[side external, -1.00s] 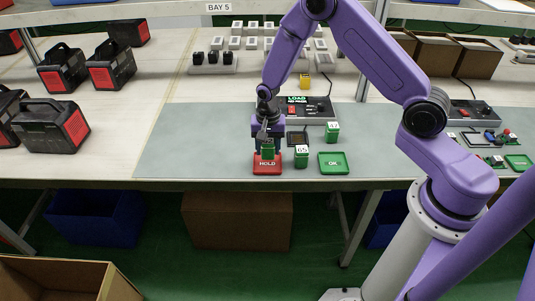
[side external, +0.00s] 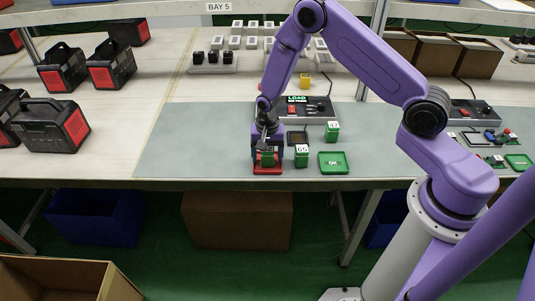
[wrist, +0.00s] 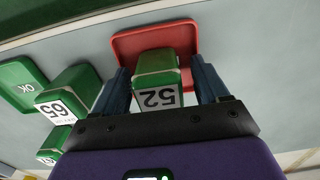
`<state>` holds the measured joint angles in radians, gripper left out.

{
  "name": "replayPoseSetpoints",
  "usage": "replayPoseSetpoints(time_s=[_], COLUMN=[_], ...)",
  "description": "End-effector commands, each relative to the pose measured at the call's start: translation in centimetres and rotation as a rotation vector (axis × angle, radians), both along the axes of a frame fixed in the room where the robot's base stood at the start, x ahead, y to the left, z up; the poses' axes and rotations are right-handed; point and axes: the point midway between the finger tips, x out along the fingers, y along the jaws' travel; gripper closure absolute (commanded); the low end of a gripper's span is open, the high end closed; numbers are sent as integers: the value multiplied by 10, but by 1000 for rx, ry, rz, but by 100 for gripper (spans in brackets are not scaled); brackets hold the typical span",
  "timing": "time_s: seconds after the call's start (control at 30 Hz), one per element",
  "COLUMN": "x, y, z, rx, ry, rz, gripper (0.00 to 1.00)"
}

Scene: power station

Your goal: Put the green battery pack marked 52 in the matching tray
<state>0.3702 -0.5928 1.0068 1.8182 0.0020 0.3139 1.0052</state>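The green battery pack marked 52 (wrist: 157,96) is between the two fingers of my gripper (wrist: 161,85) in the wrist view. The fingers look closed against its sides. The red tray marked HOLD (wrist: 185,28) lies directly beneath it; in the side view this tray (side external: 267,171) is partly hidden, its label covered. The pack (side external: 268,158) is low over or touching the tray; I cannot tell which. My gripper (side external: 268,157) points down there. The green tray marked OK (side external: 334,163) is empty, to the right.
A green pack marked 65 (side external: 302,156) stands between the two trays, close to my gripper. Another green pack (side external: 333,131) stands behind. The load tester (side external: 307,110) is at the back of the mat. The grey mat (side external: 200,145) is clear to the left.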

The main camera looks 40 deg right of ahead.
Motion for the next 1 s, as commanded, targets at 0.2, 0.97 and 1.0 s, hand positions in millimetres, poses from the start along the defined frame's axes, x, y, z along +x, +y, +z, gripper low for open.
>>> replayPoseSetpoints(time_s=[0.2,0.97,1.0], x=[0,0,0], y=[-1,0,0], z=[6,116,119], rx=[0,0,-1], ry=[1,0,1], rz=[-1,0,0], gripper=[26,26,26])
